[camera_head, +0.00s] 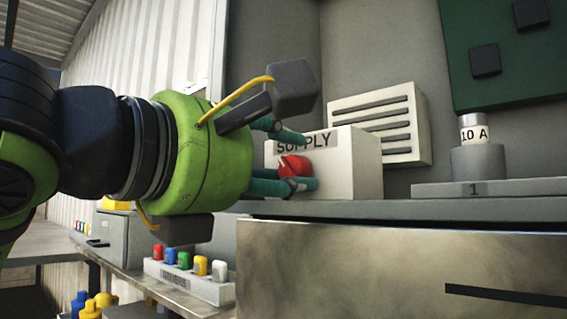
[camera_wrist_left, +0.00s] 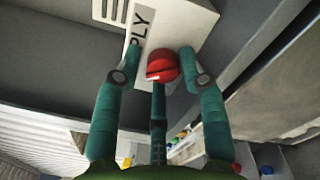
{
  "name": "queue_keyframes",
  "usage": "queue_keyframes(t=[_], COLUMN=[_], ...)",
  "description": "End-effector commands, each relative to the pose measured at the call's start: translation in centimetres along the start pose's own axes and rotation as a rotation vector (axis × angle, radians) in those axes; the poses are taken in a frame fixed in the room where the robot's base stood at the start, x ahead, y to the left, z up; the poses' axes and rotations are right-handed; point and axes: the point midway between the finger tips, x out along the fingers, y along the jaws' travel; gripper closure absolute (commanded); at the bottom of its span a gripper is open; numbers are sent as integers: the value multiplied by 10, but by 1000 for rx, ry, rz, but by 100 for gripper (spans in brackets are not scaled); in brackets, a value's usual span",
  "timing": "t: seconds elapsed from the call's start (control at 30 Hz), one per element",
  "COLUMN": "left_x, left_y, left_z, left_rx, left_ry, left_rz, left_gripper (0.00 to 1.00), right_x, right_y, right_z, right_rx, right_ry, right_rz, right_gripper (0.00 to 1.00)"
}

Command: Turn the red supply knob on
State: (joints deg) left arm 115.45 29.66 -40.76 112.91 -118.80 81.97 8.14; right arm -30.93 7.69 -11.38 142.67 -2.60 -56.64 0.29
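The red supply knob (camera_head: 295,167) sits on the front of a white box (camera_head: 352,165) labelled SUPPLY. It has a pale pointer mark. My left gripper (camera_head: 306,160), with a green body and teal fingers, is at the box front with its fingers spread around the knob. In the left wrist view the knob (camera_wrist_left: 162,64) lies between the two side fingers, with small gaps visible on both sides. A third finger (camera_wrist_left: 158,110) reaches up below it; whether it touches the knob I cannot tell. My right gripper is not in view.
A slatted white vent box (camera_head: 385,125) stands behind the supply box. A 10 A fuse (camera_head: 474,130) stands in a grey holder on plate 1 (camera_head: 500,187) at right. A rack (camera_head: 190,280) with several coloured pieces is below my left gripper. A grey cabinet is below the shelf.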

Motion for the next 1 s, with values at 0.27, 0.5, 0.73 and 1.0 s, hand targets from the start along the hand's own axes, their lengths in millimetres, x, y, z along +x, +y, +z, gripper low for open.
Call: queue_keyframes(t=[0.27,0.5,0.73,1.0], left_x=[-31,-83,-114,-121], left_y=[0,1,0,0], left_z=[0,0,1,1], left_rx=[1,1,1,0], left_ry=[-1,-2,-3,-1], left_rz=[2,4,2,2], left_gripper=[59,59,59,59], right_x=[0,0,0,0], right_y=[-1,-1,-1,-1], right_z=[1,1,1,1], right_rx=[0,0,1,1], right_ry=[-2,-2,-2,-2], right_rz=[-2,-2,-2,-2], right_gripper=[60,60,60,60])
